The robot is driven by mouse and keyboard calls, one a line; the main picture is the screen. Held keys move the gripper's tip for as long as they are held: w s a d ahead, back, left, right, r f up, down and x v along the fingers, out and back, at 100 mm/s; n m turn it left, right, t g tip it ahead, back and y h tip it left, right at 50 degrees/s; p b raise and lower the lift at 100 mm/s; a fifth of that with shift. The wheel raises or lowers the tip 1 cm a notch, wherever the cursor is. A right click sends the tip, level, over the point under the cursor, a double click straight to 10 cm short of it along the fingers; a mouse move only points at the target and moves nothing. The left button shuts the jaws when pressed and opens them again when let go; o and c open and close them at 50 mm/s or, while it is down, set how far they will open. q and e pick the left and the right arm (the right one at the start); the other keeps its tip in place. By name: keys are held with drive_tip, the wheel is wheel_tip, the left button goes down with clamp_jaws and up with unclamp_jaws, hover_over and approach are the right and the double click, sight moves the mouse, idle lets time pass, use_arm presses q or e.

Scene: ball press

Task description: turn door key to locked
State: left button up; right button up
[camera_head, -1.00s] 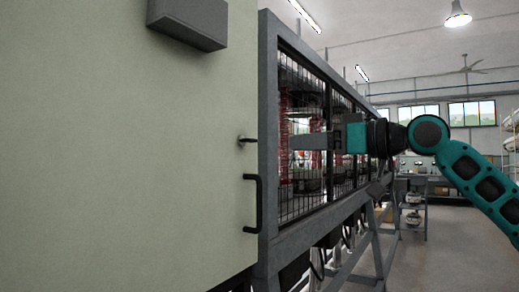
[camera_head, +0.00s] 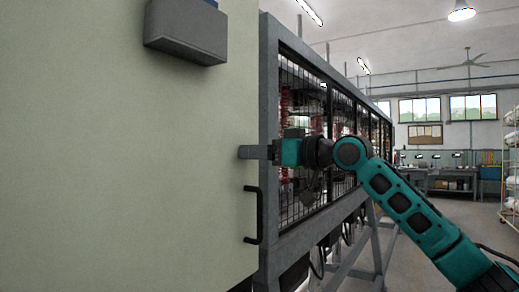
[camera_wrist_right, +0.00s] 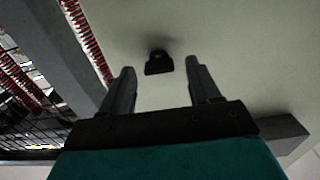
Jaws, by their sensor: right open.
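The dark door key (camera_wrist_right: 158,63) sticks out of the pale door panel (camera_head: 200,150) in the right wrist view. My right gripper (camera_wrist_right: 160,72) is open, with its two fingers on either side of the key and the key at about the level of the fingertips. I see no contact between fingers and key. In the head view the right gripper (camera_head: 246,152) reaches across the frame edge to the panel, and its fingers hide the key. My left gripper is not in view.
A black door handle (camera_head: 254,215) sits just below the gripper on the panel. A grey box (camera_head: 185,32) is fixed higher up. A grey frame with wire mesh (camera_head: 315,140) runs back to the right. Open floor and workbenches lie behind.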

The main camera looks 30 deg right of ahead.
drive_tip(key=shift+w+a, duration=0.1)
drive_tip(key=shift+w, duration=0.05)
drive_tip(key=c, duration=1)
